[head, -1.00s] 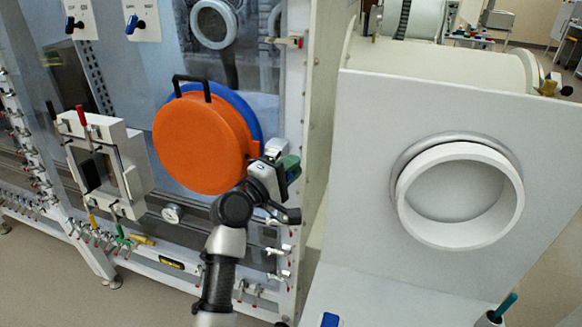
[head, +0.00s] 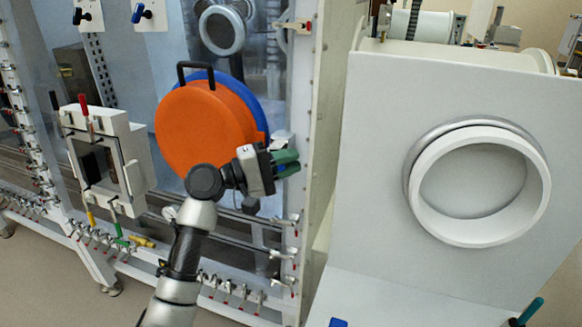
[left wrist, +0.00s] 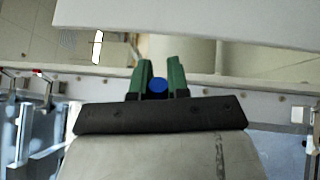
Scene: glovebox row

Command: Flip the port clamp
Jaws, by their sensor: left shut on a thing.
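The round orange port door (head: 203,128) stands upright, with a blue ring (head: 258,112) behind it and a black handle at its top. My left gripper (head: 287,163) is at the door's lower right edge, its green fingers pointing right. In the left wrist view the fingers (left wrist: 158,80) are closed around a blue round thing (left wrist: 157,86), which looks like the end of a clamp handle. A small pale metal piece (head: 281,140) shows just above the fingers; the rest of the clamp is hidden behind my gripper.
A white framed box (head: 105,160) with red, yellow and green handles stands left of the door. A large white panel with a round port ring (head: 480,185) stands to the right. Rows of small clamps (head: 230,290) line the lower rail.

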